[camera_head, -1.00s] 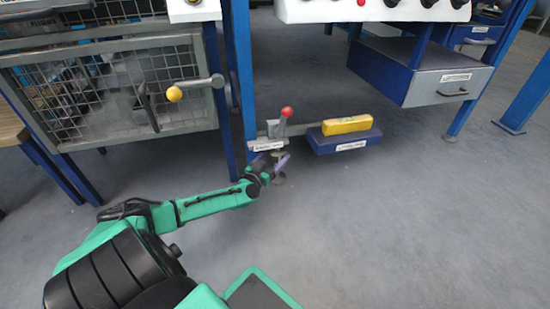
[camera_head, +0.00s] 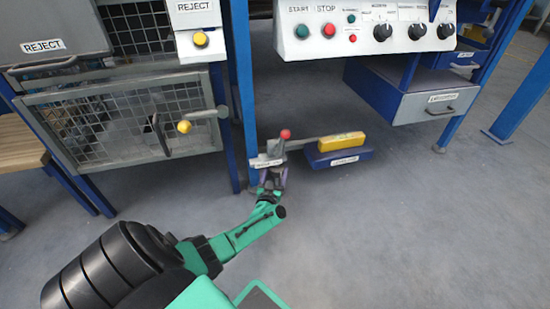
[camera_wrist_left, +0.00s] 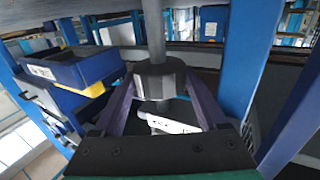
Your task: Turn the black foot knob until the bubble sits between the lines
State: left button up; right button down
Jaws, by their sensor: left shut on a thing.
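The black foot knob (camera_wrist_left: 160,78) is a dark faceted piece on a grey rod in the left wrist view. The purple fingers of my left gripper (camera_wrist_left: 160,92) are shut on it, one on each side. In the head view my left gripper (camera_head: 272,178) is just under the grey bracket (camera_head: 268,160), and the knob is hidden or too small to tell. A yellow block (camera_head: 342,139), perhaps the level, lies on a blue platform (camera_head: 338,156) to the right. No bubble or lines can be made out. My right gripper is not in view.
A red-balled lever (camera_head: 285,134) stands on the bracket close above the gripper. A blue post (camera_head: 241,90) rises just behind. A control panel (camera_head: 370,38) and grey drawer (camera_head: 435,103) are at upper right. The floor (camera_head: 400,230) at lower right is clear.

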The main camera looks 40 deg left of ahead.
pick_arm(q)
jog(key=shift+w+d+f+n+g+y, duration=0.1)
jog(key=shift+d+n+g+y, duration=0.1)
jog(key=shift+n+g+y, duration=1.05)
jog(key=shift+t+y, duration=0.25)
jog(key=shift+y, duration=0.1)
jog(key=o, duration=1.1)
